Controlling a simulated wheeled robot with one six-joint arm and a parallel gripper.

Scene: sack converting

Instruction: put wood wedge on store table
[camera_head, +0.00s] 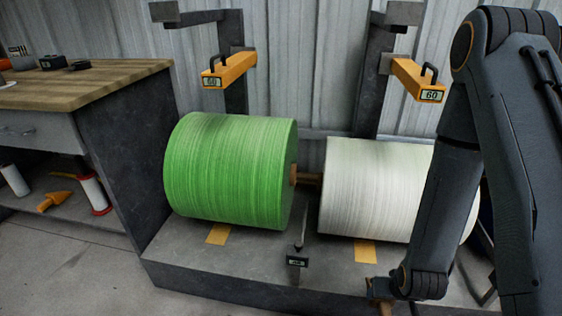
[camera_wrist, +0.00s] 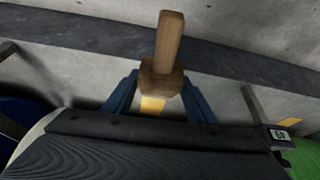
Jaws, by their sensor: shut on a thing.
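The wood wedge (camera_wrist: 169,40) is a brown wooden piece with a thick block end and a narrower bar. In the wrist view my gripper (camera_wrist: 160,92) has its blue fingers on either side of the block end and is shut on it. The bar points away from the fingers. In the head view only a small brown part (camera_head: 384,307) shows at the bottom edge, below my wrist. A table with a wooden top (camera_head: 95,82), likely the store table, stands at the far left, well away from my gripper.
A green roll (camera_head: 230,170) and a white roll (camera_head: 375,190) sit on a low grey plinth (camera_head: 190,262). Orange holders (camera_head: 232,68) hang above. Small dark items (camera_head: 52,62) stand at the table's back left; its front right top is clear.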

